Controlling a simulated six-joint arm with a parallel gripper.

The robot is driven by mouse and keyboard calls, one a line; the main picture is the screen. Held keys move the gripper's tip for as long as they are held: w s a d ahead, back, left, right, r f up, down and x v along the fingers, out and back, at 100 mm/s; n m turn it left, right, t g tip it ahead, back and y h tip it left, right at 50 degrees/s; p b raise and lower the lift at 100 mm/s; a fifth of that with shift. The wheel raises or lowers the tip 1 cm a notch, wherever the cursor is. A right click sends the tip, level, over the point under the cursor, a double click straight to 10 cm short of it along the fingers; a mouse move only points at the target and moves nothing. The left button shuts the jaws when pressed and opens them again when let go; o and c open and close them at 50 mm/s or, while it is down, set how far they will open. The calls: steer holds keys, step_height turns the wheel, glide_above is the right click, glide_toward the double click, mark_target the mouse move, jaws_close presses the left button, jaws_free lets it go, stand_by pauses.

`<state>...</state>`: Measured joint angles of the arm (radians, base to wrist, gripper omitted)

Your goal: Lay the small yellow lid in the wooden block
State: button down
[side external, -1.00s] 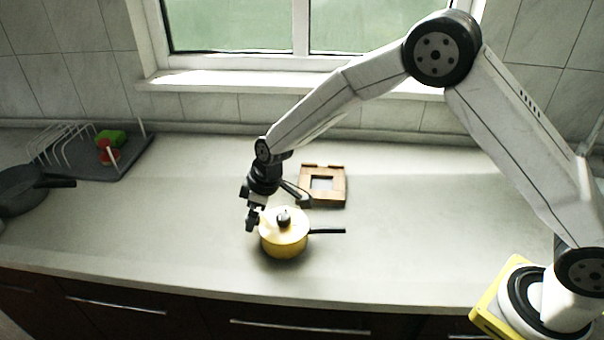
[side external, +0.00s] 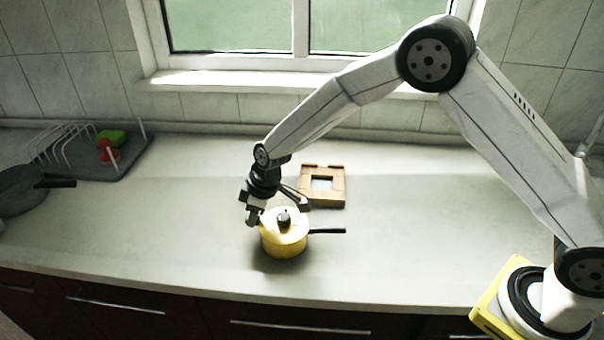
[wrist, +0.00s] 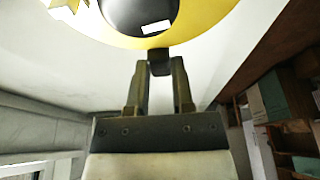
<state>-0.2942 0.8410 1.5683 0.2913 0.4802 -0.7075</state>
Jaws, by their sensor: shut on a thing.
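The small yellow lid (side external: 296,222) with its black knob is at the top of the yellow pot (side external: 284,248). Whether the lid rests on the rim or is slightly raised, I cannot tell. My gripper (side external: 253,217) is at the pot's left side. In the wrist view, my gripper (wrist: 160,72) is shut on a small dark piece at the yellow lid's edge (wrist: 205,22); the knob shows above it. The wooden block (side external: 335,187), with a square recess, lies flat behind the pot, to its right, and looks empty.
The pot's black handle (side external: 328,231) points right. A dark pan (side external: 20,192) and a grey dish rack (side external: 110,165) with red and green things stand far left. The counter right of the block is clear. The window wall is behind, the counter edge in front.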

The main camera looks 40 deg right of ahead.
steer(key=shift+r, duration=0.25)
steer(key=shift+r, duration=2)
steer(key=shift+w+d, duration=0.1)
steer(key=w+d+m+t+h, duration=0.1)
steer(key=w+d+m, duration=0.2)
steer(key=d+m, duration=0.3)
steer(key=w+d+m+h, duration=0.1)
steer(key=w+d+m, duration=0.2)
steer(key=d, duration=0.5)
steer(key=m+g+h, duration=0.1)
steer(key=m+h, duration=0.2)
steer(key=m, duration=0.6)
glide_above(323, 167)
steer(key=shift+a+f, duration=0.1)
steer(key=shift+f, duration=0.3)
steer(key=shift+f, duration=0.2)
steer(key=shift+f, duration=2)
steer(key=shift+f, duration=0.95)
